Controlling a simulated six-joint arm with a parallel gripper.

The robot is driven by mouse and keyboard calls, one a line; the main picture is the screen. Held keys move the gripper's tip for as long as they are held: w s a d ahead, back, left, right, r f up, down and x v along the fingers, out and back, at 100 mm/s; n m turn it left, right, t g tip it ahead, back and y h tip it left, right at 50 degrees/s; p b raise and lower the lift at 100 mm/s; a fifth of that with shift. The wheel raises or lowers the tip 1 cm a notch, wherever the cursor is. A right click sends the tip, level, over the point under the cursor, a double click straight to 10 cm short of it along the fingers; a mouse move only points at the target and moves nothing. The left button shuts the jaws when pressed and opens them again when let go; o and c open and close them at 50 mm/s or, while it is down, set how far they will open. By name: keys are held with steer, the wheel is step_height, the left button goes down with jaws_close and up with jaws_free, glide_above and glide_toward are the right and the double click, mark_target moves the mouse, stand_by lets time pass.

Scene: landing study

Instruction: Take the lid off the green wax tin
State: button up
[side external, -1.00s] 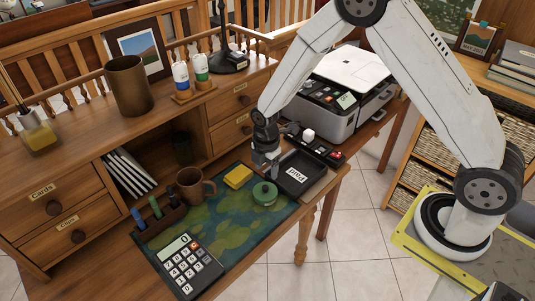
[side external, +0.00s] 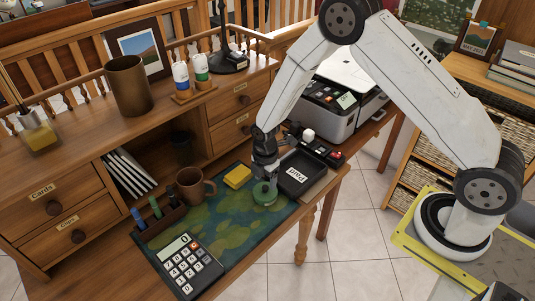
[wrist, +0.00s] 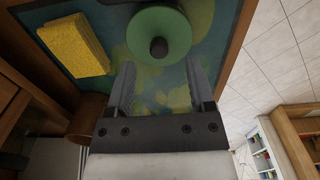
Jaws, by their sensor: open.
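The green wax tin (side external: 264,196) stands on the patterned desk mat with its lid on. In the wrist view its round green lid (wrist: 172,22) has a dark knob (wrist: 158,47) in the middle. My gripper (side external: 265,178) is open and comes down over the tin, hiding part of the lid in the side view. In the wrist view the fingers of my gripper (wrist: 157,66) are apart, with the knob just beyond the tips and roughly in line with the gap. Nothing is between the fingers. I cannot tell whether a fingertip touches the lid.
A yellow sponge-like block (side external: 237,177) lies left of the tin. A black tray marked "Paid" (side external: 318,180) is close on the right. A brown mug (side external: 191,186), a pen holder (side external: 160,221) and a calculator (side external: 184,266) stand farther left. The mat (side external: 237,240) is bare in front.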

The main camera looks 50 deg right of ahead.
mark_target(265, 186)
steer(key=shift+f, duration=1.6)
steer(key=shift+c, duration=0.2)
jaws_close()
